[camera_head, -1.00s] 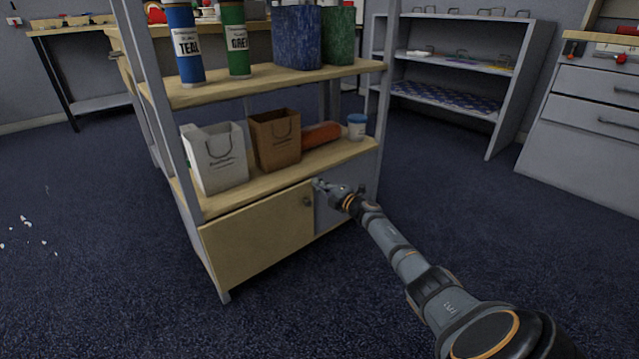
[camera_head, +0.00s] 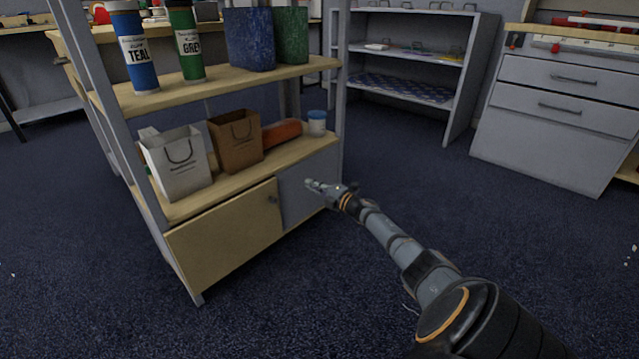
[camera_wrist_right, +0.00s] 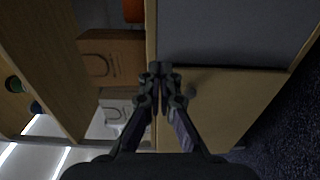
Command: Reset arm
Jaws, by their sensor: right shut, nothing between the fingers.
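My right arm comes in from the lower right of the head view. Its gripper (camera_head: 318,187) is in front of the grey door panel (camera_head: 306,186) of the shelf unit, to the right of the wooden door's knob. In the right wrist view the fingers (camera_wrist_right: 160,72) are together with nothing between them. The wooden door (camera_head: 225,232) looks closed, and its dark knob (camera_head: 272,199) shows. My left gripper is not in view.
The shelf unit (camera_head: 215,85) carries a white bag (camera_head: 176,165), a brown bag (camera_head: 236,142), an orange roll (camera_head: 282,132) and a small tub (camera_head: 317,122). Canisters stand above. A grey cabinet (camera_head: 560,125) is at the right. Carpet (camera_head: 420,190) between is clear.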

